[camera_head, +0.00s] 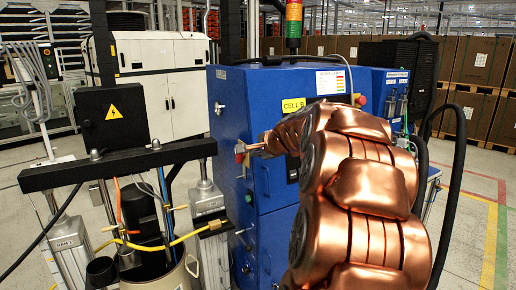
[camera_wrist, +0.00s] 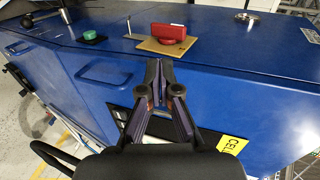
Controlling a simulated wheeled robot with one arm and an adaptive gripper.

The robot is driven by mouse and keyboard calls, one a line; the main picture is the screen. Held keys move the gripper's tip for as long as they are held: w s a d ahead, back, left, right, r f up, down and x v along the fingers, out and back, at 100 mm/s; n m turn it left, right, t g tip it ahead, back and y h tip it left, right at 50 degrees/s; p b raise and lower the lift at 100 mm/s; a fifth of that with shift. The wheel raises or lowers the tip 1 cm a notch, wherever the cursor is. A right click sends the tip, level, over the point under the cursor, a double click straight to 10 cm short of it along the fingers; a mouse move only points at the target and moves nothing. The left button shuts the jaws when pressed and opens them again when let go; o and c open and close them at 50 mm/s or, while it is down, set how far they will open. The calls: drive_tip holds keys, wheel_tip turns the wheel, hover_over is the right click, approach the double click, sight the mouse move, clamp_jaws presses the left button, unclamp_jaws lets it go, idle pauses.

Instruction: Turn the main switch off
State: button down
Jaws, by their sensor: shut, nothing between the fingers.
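The main switch (camera_wrist: 168,32) is a red rotary handle on a yellow square plate (camera_wrist: 158,47) on the blue cabinet. In the wrist view, its red grip lies roughly crosswise in the picture. In the head view, the red switch (camera_head: 240,157) shows small on the cabinet's left face, partly hidden by my gripper. My gripper (camera_wrist: 157,72) is shut and empty, its fingertips together just below the plate in the wrist view. A gap to the red handle shows there. In the head view, my gripper (camera_head: 245,148) is at the cabinet's front left edge, close to the switch.
On the blue cabinet (camera_head: 228,90) are a green button (camera_wrist: 90,35), a handle (camera_wrist: 100,72), a silver latch (camera_wrist: 247,17) and a yellow label (camera_wrist: 232,145). The drum pump frame (camera_head: 120,165) stands left in the head view. A signal tower (camera_head: 293,20) rises behind.

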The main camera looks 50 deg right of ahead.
drive_tip(key=w+r+p+x, duration=0.1)
drive_tip(key=p+x, duration=0.1)
drive_tip(key=x, duration=0.7)
drive_tip(key=shift+d+r, duration=0.15)
drive_tip(key=shift+r, duration=0.15)
drive_tip(key=shift+w, duration=0.1)
